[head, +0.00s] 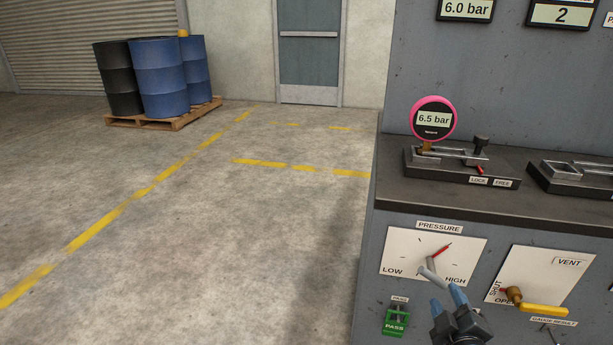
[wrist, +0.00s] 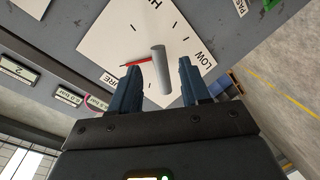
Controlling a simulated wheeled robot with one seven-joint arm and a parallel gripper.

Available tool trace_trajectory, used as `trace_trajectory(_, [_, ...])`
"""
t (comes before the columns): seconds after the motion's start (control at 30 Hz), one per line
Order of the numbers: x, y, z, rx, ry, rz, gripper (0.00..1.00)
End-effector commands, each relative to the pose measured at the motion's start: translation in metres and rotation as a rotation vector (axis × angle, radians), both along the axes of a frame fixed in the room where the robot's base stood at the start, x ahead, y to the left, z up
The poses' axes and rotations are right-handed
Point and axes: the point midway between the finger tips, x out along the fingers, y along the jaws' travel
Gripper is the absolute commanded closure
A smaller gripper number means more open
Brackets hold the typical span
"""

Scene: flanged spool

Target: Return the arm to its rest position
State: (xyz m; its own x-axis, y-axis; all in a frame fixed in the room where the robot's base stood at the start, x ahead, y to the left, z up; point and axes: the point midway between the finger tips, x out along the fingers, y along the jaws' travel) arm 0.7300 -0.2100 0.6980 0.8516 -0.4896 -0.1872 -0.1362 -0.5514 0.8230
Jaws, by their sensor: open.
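My gripper (head: 447,297) is open at the lower right of the head view, just in front of the pressure panel (head: 400,263). In the wrist view its two blue fingers (wrist: 160,68) stand on either side of a grey cylindrical knob (wrist: 160,72), with gaps visible on both sides. The knob also shows in the head view (head: 432,276), just beyond the fingertips. The knob's red pointer (head: 441,250) points up and right, toward the HIGH side. Nothing is held in the jaws. My gripper's rear part is cut off by the head view's lower edge.
A pink-rimmed gauge (head: 433,119) reading 6.5 bar stands on a bench fixture (head: 460,168). Right of the pressure panel is the vent panel (head: 541,274) with a yellow handle (head: 544,310). The floor left of the bench is open.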

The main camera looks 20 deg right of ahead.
Motion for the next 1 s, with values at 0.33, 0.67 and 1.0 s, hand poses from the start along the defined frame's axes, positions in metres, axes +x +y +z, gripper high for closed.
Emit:
trace_trajectory(0.33, [-0.052, 0.054, 0.003, 0.127, -0.026, 0.081, 0.54])
trace_trajectory(0.67, [-0.166, 0.144, 0.048, 0.438, -0.092, 0.210, 0.54])
trace_trajectory(1.0, [-0.267, 0.197, 0.138, 0.770, -0.145, 0.264, 0.54])
